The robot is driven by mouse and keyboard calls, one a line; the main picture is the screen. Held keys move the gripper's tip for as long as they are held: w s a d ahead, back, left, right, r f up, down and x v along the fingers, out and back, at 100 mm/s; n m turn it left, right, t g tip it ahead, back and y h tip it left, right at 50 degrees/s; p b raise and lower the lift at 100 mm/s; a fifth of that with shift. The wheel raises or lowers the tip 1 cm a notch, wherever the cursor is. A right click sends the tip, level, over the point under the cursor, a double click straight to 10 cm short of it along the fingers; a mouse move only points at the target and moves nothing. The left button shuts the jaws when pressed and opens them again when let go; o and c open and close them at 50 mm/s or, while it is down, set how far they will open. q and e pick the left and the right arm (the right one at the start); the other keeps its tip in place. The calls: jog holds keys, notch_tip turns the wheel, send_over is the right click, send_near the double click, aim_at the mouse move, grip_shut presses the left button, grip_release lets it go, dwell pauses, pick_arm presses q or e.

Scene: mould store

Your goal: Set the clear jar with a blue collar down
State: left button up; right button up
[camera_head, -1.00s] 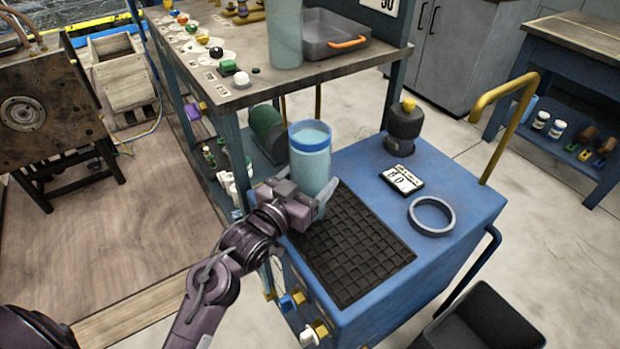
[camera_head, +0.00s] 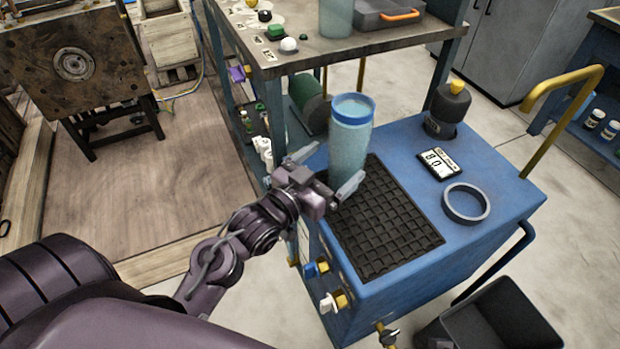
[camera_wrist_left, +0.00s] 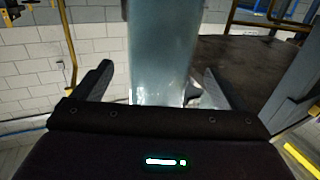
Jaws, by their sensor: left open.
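The clear jar with a blue collar (camera_head: 350,138) stands upright at the back left of the black grid mat (camera_head: 390,232) on the blue cart. My left gripper (camera_head: 328,171) is open low beside the jar, with one finger on each side of its lower part. The jar's base is partly hidden by the near finger. In the left wrist view the jar (camera_wrist_left: 162,50) rises between the two spread fingers (camera_wrist_left: 152,88), with a gap visible on the left side. My right gripper is not in view.
On the blue cart (camera_head: 480,165) are a grey ring (camera_head: 466,203), a display labelled with digits (camera_head: 440,164) and a dark bottle with yellow cap (camera_head: 447,108). A workbench (camera_head: 290,62) with another clear vessel (camera_head: 337,18) stands behind. A dark bin (camera_head: 470,325) is at front right.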

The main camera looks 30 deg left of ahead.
pick_arm(q)
jog(key=v, duration=0.6)
jog(key=shift+s, duration=0.35)
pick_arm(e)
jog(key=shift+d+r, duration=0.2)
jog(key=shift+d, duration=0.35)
pick_arm(q)
jog(key=shift+r, duration=0.1)
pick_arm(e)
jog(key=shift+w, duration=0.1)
